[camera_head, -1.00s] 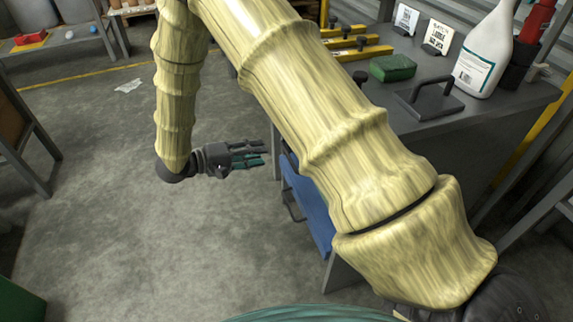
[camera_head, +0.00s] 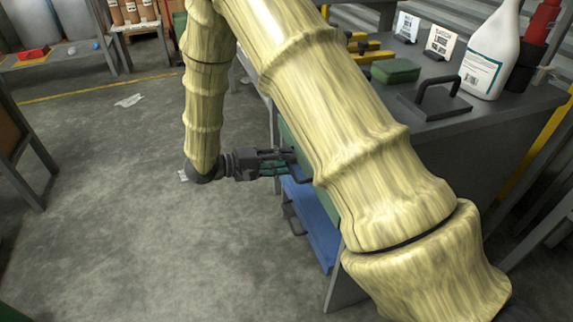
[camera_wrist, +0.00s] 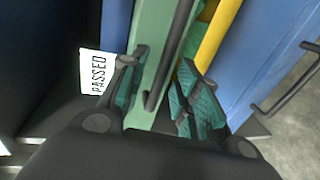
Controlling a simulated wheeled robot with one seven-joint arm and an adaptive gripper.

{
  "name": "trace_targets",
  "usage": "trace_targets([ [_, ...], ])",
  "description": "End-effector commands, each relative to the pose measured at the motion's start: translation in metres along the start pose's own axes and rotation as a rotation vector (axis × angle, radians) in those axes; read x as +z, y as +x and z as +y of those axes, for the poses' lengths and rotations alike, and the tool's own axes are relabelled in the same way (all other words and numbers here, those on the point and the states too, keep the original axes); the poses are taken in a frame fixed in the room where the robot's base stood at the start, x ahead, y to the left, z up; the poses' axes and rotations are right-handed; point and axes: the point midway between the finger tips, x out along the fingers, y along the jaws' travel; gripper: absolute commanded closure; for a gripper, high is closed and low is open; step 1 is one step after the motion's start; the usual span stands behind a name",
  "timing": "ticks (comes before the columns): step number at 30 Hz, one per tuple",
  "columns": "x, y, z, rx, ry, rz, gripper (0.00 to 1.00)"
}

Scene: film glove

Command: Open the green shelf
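The green shelf front (camera_wrist: 155,38) stands in the middle of the wrist view, with its dark bar handle (camera_wrist: 170,50) running down it. In the head view, only a narrow green strip of it (camera_head: 290,139) shows beside my arm. My gripper (camera_wrist: 163,100) is open, with a teal-padded finger on either side of the handle's lower end. I cannot tell whether the fingers touch the handle. In the head view, my gripper (camera_head: 292,162) is at the bench's left side, its tips close to the green front. My arm hides much of the bench front.
A blue front (camera_head: 318,222) with a dark handle (camera_head: 292,219) is below the green one. A yellow strip (camera_wrist: 216,38) lies between them in the wrist view. A white PASSED card (camera_wrist: 97,72) is at left. The bench top (camera_head: 440,125) holds a white bottle (camera_head: 490,55).

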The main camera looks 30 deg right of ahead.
Motion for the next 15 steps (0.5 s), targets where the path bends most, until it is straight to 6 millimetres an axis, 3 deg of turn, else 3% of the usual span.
trace_targets([
  [13, -0.0001, 0.0102, 0.0004, 0.001, 0.000, 0.001, 0.68],
  [15, -0.0001, 0.0102, 0.0003, 0.001, 0.000, 0.001, 0.77],
])
